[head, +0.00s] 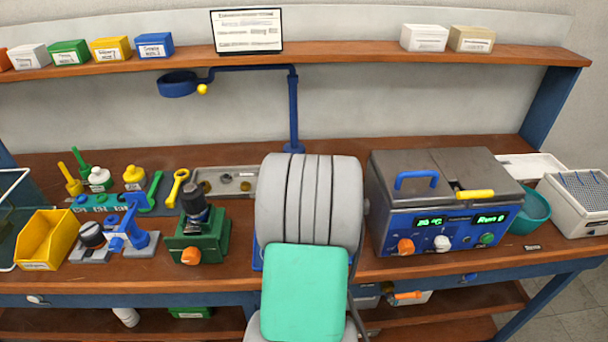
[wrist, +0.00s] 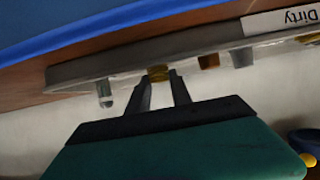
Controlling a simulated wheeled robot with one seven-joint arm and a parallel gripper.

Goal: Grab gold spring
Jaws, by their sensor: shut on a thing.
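The gold spring (wrist: 158,73) shows in the wrist view as a small gold-brown piece at the tray's edge, between my fingertips. My gripper (wrist: 160,83) is shut on it, with one dark finger on each side. The spring still appears at the level of the grey tray (wrist: 75,73); I cannot tell whether it touches the tray. In the head view my grey and green arm hides the gripper and the right end of the tray (head: 222,193). I cannot pick out the held spring there.
In the wrist view, a grey cylinder (wrist: 105,92), a copper-brown piece (wrist: 208,62) and another grey piece (wrist: 242,58) are close by. The tray bears a "Dirty" label (wrist: 281,22). A blue post (head: 294,110) and a grey testbench unit (head: 445,185) stand near my arm.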

